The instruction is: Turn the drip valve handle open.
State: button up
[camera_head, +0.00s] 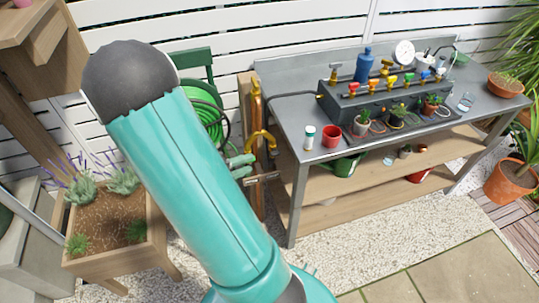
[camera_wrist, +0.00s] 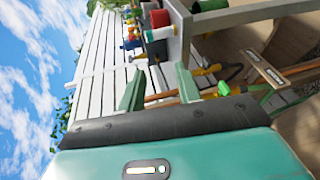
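A wooden post (camera_head: 254,200) beside the bench carries a copper pipe (camera_head: 257,105) and a yellow curved handle (camera_head: 262,140). A row of small coloured valve handles (camera_head: 392,80) sits on a dark box on the bench. I cannot tell for sure which is the drip valve. My gripper (camera_head: 242,167) is near the post, just below and left of the yellow handle. In the wrist view my gripper (camera_wrist: 160,88) is open, its two green fingers apart and nothing held. The copper pipe (camera_wrist: 158,97) passes beyond them; yellow parts (camera_wrist: 208,70) show to the right.
The grey bench (camera_head: 295,145) stands to the right, with a red cup (camera_head: 331,136) and a white bottle (camera_head: 309,137) near its left edge. A green hose (camera_head: 205,112) hangs behind my arm. A wooden planter (camera_head: 115,258) stands at left. Gravel lies between them.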

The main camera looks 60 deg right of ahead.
jog(key=d+f+n+t+h, duration=0.2)
jog(key=d+f+t+h, duration=0.15)
jog(key=f, duration=0.35)
jog(key=n+t, duration=0.3)
jog(key=t, duration=0.1)
send_near(274, 156)
jog(key=shift+h, duration=0.25)
jog(key=d, duration=0.9)
jog(key=shift+d+f, duration=0.2)
jog(key=shift+d, duration=0.1)
grip_shut()
